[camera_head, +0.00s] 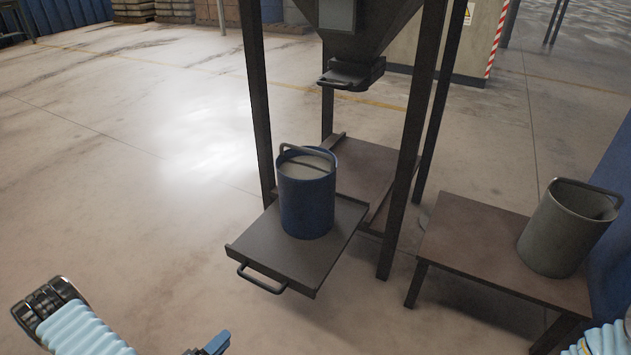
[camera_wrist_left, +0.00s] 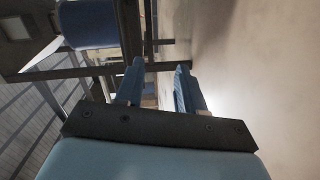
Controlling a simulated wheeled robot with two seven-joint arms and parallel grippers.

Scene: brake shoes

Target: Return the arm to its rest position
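My left arm comes in at the bottom left of the head view, with a pale blue ribbed sleeve and a dark joint. My left gripper (camera_head: 212,344) shows only in part at the bottom edge, apart from the tray. In the left wrist view my left gripper (camera_wrist_left: 158,82) has its two blue fingers spread, with nothing between them. A small part of my right arm shows in the bottom right corner of the head view; its gripper is out of view. A blue bucket (camera_head: 307,205) with a grey fill stands upright on the pull-out tray (camera_head: 295,262).
A hopper with a dark outlet gate (camera_head: 352,75) hangs in a dark frame above a lower shelf (camera_head: 365,165). A grey bucket (camera_head: 560,235) stands on a low brown table (camera_head: 470,240) at the right. The floor (camera_head: 120,190) at the left is clear.

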